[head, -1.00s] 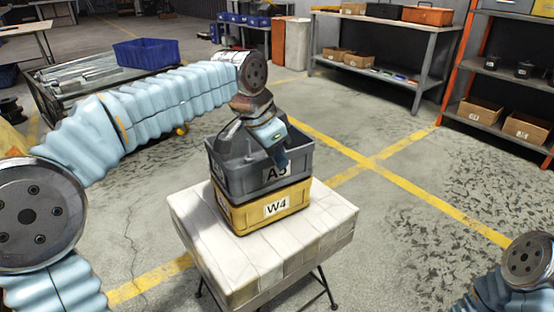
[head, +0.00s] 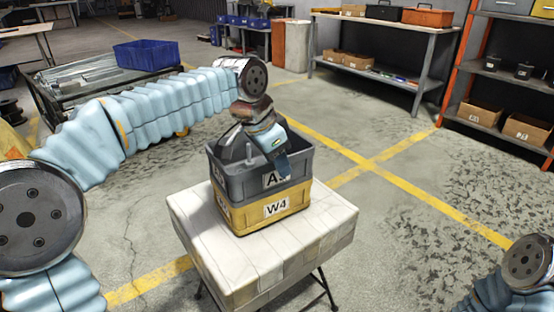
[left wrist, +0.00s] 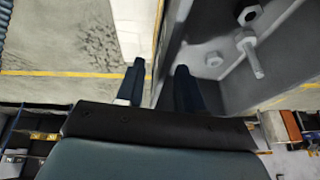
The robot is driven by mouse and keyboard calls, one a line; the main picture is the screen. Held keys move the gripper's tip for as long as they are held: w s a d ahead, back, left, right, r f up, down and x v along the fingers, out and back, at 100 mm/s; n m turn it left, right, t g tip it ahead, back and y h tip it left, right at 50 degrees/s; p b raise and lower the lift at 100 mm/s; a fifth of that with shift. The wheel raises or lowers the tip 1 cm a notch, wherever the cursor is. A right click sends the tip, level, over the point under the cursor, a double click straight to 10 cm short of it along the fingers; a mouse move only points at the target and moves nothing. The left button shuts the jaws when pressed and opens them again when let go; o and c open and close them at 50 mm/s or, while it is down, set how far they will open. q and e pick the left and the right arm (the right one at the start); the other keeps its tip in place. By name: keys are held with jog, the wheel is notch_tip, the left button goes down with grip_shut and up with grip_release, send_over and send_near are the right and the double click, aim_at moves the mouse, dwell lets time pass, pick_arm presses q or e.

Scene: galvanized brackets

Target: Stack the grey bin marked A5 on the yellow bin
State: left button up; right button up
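The grey bin marked A5 (head: 236,181) is upright, directly above the yellow bin (head: 245,219), with their sides lined up. No gap shows between them; I cannot tell whether the grey one bears fully on it. The yellow bin, labelled W4, stands on a pale block-topped stand (head: 330,225). My left gripper (head: 279,165) is shut on the grey bin's near wall, one finger outside, partly covering the A5 label. In the left wrist view, the fingers (left wrist: 160,85) straddle the wall of the grey bin (left wrist: 225,85). My right gripper is out of view.
Large bolts and nuts (left wrist: 250,50) lie in the grey bin. A cart with a blue crate (head: 147,54) stands at the back left. A grey shelf table (head: 385,50) and an orange-framed rack (head: 462,75) stand at the back right. The floor around the stand is clear.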

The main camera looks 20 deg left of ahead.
pick_arm(q)
jog(key=shift+r, duration=0.1)
jog(key=p+v, duration=0.3)
jog(key=v, duration=1)
jog(key=shift+p, duration=0.3)
jog(key=shift+w+d, duration=0.15)
